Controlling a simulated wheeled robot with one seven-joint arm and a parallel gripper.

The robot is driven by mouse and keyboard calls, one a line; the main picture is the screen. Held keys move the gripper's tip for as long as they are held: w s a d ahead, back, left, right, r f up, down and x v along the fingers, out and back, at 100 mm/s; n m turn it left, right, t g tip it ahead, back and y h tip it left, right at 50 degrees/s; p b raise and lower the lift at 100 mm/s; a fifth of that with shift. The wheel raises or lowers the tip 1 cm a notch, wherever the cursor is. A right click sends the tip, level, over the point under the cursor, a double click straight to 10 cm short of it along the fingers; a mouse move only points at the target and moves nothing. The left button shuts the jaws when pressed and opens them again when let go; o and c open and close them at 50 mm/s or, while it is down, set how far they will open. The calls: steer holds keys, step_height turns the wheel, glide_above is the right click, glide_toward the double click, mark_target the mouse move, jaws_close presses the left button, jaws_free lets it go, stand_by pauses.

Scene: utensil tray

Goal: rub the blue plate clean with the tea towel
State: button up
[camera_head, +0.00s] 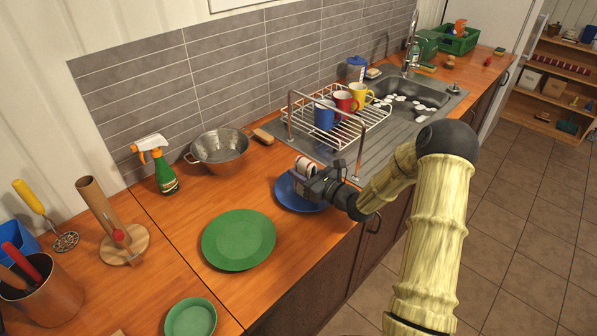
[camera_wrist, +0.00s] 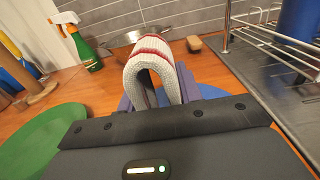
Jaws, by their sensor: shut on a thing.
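My gripper (camera_head: 318,183) is shut on the folded tea towel (camera_head: 304,166), which is pale with red stripes. In the wrist view the tea towel (camera_wrist: 152,66) bulges up as a loop from between the fingers. The blue plate (camera_head: 296,196) lies on the wooden worktop near its front edge, left of the drainer. My gripper is over the plate's right part and hides some of it. I cannot tell whether the towel touches the plate.
A green plate (camera_head: 239,239) lies left of the blue plate. A metal colander (camera_head: 222,153), a spray bottle (camera_head: 159,168) and a brush (camera_head: 263,137) stand behind. A dish rack (camera_head: 338,118) with mugs is at the right, beside the sink (camera_head: 412,95).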

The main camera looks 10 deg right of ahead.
steer(key=shift+w+d, duration=0.15)
steer(key=shift+d, duration=0.55)
steer(key=shift+w+d, duration=0.1)
steer(key=shift+d, duration=0.6)
steer(key=shift+w+a+b, duration=0.15)
steer(key=shift+w+a, duration=0.4)
steer(key=shift+a, duration=0.25)
steer(key=shift+w+a+b, duration=0.15)
steer(key=shift+w+a, duration=0.35)
steer(key=shift+a, duration=0.3)
steer(key=shift+s+d, duration=0.2)
steer(key=shift+s, duration=0.75)
steer(key=shift+s+d, duration=0.15)
steer(key=shift+s, duration=0.8)
